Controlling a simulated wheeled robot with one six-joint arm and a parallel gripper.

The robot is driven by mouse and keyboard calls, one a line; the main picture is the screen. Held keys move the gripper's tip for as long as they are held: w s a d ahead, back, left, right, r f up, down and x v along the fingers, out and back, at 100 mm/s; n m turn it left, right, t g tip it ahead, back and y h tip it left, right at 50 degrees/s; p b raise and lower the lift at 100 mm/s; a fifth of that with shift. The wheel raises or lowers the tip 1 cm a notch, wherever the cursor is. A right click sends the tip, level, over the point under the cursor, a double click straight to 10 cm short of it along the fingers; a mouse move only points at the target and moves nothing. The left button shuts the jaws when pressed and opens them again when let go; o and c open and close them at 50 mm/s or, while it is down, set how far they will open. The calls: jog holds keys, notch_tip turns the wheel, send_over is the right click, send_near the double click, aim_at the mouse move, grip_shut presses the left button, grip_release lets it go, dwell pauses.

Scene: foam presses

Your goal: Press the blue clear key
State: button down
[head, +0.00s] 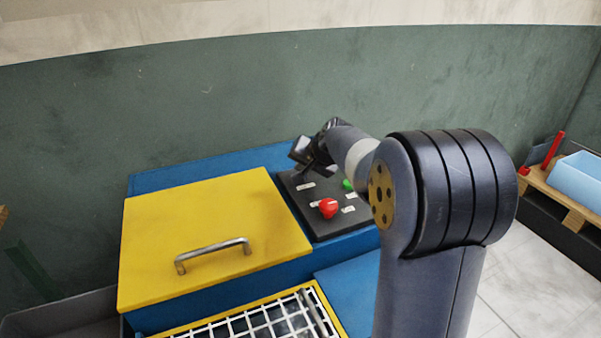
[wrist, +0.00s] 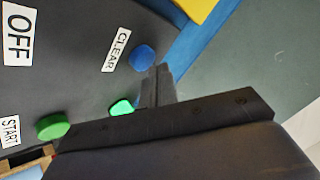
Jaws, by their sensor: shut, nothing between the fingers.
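The blue clear key (wrist: 143,58) is a round button on the dark control panel (wrist: 75,75), beside a white label reading CLEAR (wrist: 117,50). My gripper (wrist: 160,74) is shut and empty, its fingertips just beside the blue key in the wrist view. I cannot tell whether they touch it. In the head view my gripper (head: 308,170) is over the far left part of the panel (head: 340,226), and the blue key is hidden there.
A green START button (wrist: 54,126) and a bright green shape (wrist: 121,107) are on the panel. A red knob (head: 328,208) stands nearer me. A yellow lid (head: 210,225) with a metal handle (head: 213,254) lies left of the panel, a white grid (head: 262,322) in front.

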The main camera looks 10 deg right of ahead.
jog(key=shift+r, duration=0.3)
notch_tip(320, 180, up, 5)
jog(key=p, duration=0.4)
dwell(0.7)
